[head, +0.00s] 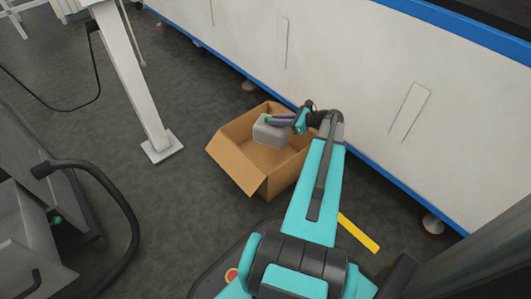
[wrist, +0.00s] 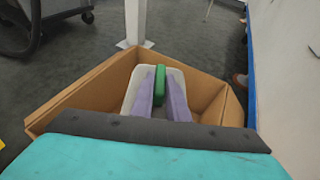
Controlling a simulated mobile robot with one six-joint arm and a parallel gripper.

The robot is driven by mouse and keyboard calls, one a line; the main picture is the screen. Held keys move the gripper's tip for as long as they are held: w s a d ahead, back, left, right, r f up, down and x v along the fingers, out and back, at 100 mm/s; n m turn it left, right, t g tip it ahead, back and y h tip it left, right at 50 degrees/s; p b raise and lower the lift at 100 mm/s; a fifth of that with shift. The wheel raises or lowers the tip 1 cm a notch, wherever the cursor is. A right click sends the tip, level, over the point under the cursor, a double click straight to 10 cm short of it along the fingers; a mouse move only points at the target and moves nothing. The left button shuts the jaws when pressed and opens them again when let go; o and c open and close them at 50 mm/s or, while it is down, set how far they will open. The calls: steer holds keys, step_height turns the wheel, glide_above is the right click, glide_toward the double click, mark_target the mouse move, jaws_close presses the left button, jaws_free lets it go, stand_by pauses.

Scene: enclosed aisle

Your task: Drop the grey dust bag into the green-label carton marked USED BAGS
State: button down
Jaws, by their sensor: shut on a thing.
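An open brown cardboard carton (head: 232,163) stands on the floor against the white panel; it also shows in the wrist view (wrist: 82,93). No green label or writing shows on its visible sides. My gripper (head: 275,120) has purple fingers and is shut on the grey dust bag (head: 270,132). The bag is held at the carton's opening; how deep it sits is hard to tell. In the wrist view the pale bag (wrist: 175,73) lies within the carton's outline, with a green piece (wrist: 159,86) between the fingers (wrist: 160,78).
A white post with a foot plate (head: 162,147) stands left of the carton. A white panel with blue edging (head: 330,70) runs along the right. A grey machine with a black hose (head: 115,195) is at lower left. A yellow floor strip (head: 358,233) lies right of my arm.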

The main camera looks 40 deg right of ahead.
steer(key=c, duration=1.6)
jaws_free()
steer(key=shift+c, duration=0.2)
steer(key=p+v, duration=0.5)
steer(key=v, duration=0.9)
steer(key=shift+w+r, duration=0.1)
steer(key=shift+w, duration=0.05)
